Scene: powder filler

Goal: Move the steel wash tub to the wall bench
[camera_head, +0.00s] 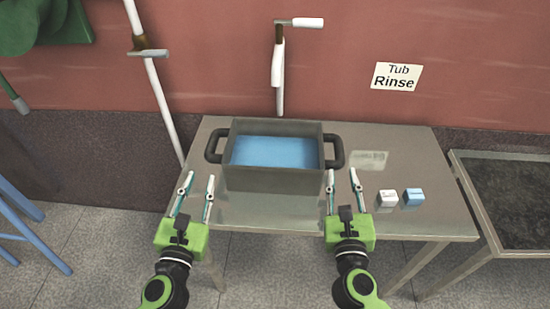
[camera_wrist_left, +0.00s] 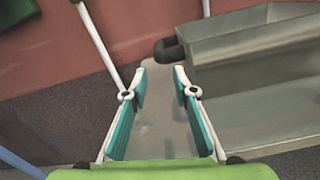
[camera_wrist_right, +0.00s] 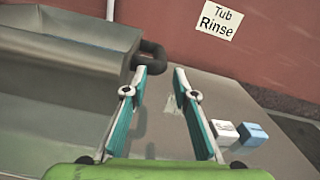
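The steel wash tub (camera_head: 275,180) stands on a metal table (camera_head: 415,165) against the wall, with blue inside and a black handle on each side. It also shows in the left wrist view (camera_wrist_left: 250,48) and the right wrist view (camera_wrist_right: 65,50). My left gripper (camera_head: 200,178) is open and empty, in front of the left handle (camera_head: 216,146). My right gripper (camera_head: 343,174) is open and empty, in front of the right handle (camera_head: 334,151). Neither gripper touches the tub. I cannot tell which surface is the wall bench.
A white block (camera_head: 388,198) and a blue block (camera_head: 413,197) sit on the table right of my right gripper. A dark-topped table (camera_head: 515,205) stands at the right. A "Tub Rinse" sign (camera_head: 396,77) and a white pipe (camera_head: 279,75) are on the wall. A blue stool (camera_head: 25,225) is at left.

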